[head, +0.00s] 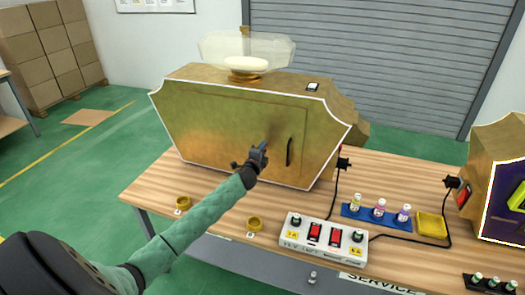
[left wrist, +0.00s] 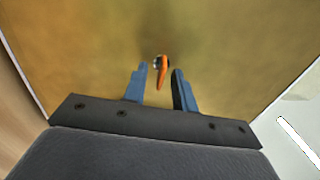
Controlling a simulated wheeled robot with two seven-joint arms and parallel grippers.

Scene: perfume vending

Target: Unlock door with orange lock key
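The gold cabinet door (head: 225,128) stands upright and looks shut, with a dark handle (head: 289,152) on its right part. The orange lock key (left wrist: 163,76) sits in a round silver lock on the gold panel in the left wrist view. In the head view it is mostly hidden by my gripper. My left gripper (head: 262,152) is at the door, left of the handle. In the left wrist view its two blue fingers (left wrist: 160,74) are apart, one on each side of the key, with gaps visible. Whether the fingertips reach past the key is hard to tell. My right gripper is not in view.
The cabinet stands on a wooden table (head: 150,190). In front are gold rings (head: 255,224), a switch box (head: 322,240) with cables, small bottles on a blue tray (head: 354,212) and a yellow sponge-like block (head: 431,224). A second gold machine (head: 490,150) stands right.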

